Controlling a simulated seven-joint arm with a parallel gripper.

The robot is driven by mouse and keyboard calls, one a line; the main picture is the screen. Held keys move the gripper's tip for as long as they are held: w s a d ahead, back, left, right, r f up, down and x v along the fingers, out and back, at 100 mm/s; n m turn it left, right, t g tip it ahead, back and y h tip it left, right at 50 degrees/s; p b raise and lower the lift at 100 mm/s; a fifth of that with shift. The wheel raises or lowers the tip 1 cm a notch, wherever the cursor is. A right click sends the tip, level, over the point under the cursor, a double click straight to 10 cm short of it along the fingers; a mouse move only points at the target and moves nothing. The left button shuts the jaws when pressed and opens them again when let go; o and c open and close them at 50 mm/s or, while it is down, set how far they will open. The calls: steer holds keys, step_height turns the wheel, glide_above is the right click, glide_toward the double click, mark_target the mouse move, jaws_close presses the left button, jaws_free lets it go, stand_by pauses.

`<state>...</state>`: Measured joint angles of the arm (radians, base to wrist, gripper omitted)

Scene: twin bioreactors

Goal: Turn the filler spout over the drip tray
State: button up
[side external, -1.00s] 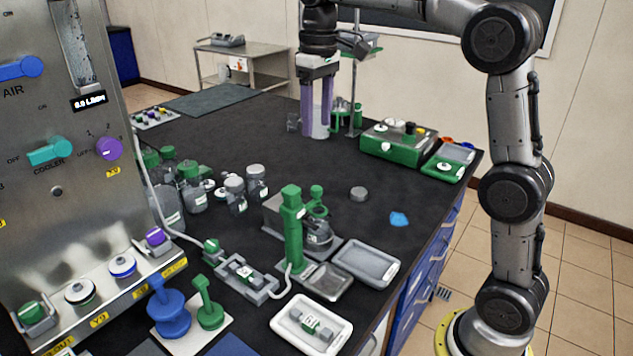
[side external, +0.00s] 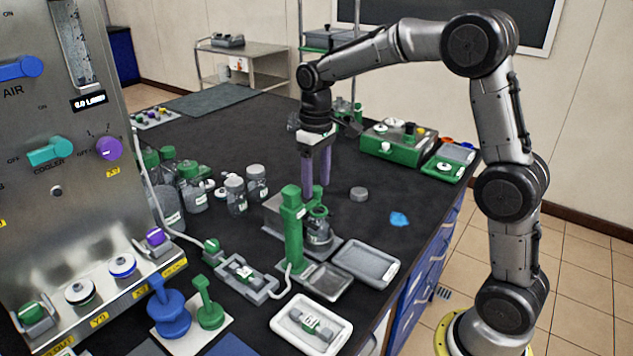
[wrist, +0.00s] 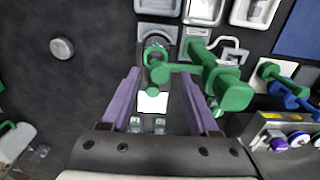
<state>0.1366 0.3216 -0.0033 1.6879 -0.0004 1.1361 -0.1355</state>
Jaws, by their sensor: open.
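The filler is a green upright column (side external: 293,235) whose green spout (side external: 318,210) reaches over a small glass flask (side external: 320,233) on a grey stand. In the wrist view the spout (wrist: 158,72) and the column's top (wrist: 235,95) show from above. My gripper (side external: 316,188) points down with purple fingers, open and empty, behind and above the spout. In the wrist view the spout lies in the gap between the fingers (wrist: 161,80); contact cannot be told. A shallow grey tray (side external: 328,283), likely the drip tray, sits at the column's foot, away from the spout's end.
A second grey tray (side external: 366,264) and a white tray (side external: 312,326) lie near the front edge. Several bottles (side external: 236,195) stand left of the filler. A grey disc (side external: 359,194) and a blue patch (side external: 399,219) lie to the right. A steel control panel (side external: 65,160) stands at left.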

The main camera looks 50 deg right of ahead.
steer(key=shift+f, duration=0.35)
steer(key=shift+c, duration=0.3)
jaws_close()
stand_by(1.0)
